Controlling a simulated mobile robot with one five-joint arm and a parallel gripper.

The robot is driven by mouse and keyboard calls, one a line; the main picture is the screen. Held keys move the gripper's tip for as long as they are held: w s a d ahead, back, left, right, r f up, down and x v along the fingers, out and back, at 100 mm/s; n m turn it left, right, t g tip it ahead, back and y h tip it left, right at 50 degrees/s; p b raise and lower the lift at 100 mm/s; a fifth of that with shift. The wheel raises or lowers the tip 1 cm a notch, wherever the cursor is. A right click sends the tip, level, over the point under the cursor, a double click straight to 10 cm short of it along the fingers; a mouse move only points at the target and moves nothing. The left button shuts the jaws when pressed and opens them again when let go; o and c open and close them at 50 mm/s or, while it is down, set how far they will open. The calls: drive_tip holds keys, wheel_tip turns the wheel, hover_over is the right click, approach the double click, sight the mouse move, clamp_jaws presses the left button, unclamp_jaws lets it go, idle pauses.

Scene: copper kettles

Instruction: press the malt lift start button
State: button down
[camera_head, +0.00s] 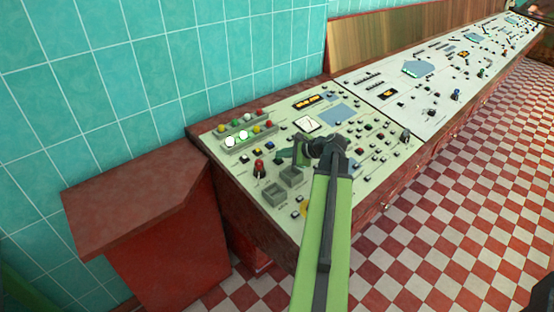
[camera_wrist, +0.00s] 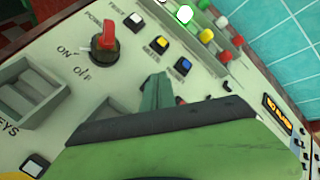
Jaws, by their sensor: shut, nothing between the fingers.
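A long pale control panel (camera_head: 236,180) on a red console carries many small buttons, lamps and switches. No label that I can read names the malt lift start button, so I cannot tell which one it is. My gripper (camera_head: 287,155) is shut and empty over the panel's left section, right of the red power knob (camera_head: 259,166). In the wrist view, the green fingers of my gripper (camera_wrist: 157,92) point toward a yellow button (camera_wrist: 158,44) and a blue button (camera_wrist: 181,65). A white button (camera_wrist: 134,20) marked TEST is beside them. I cannot tell whether the fingers touch the panel.
Lit and coloured lamps (camera_head: 243,135) stand in rows at the panel's back left. Two square recessed trays (camera_head: 278,197) lie nearer the front. A red cabinet (camera_head: 150,240) stands left, before a teal tiled wall (camera_head: 80,90). The checkered floor (camera_head: 480,200) is clear at right.

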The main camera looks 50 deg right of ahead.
drive_tip(key=shift+s+r, duration=0.1)
drive_tip(key=shift+r, duration=0.35)
drive_tip(key=r+p, duration=0.2)
drive_tip(key=s+r+p, duration=0.1)
drive_tip(key=r+p, duration=0.2)
drive_tip(key=shift+f, duration=0.1)
idle(0.5)
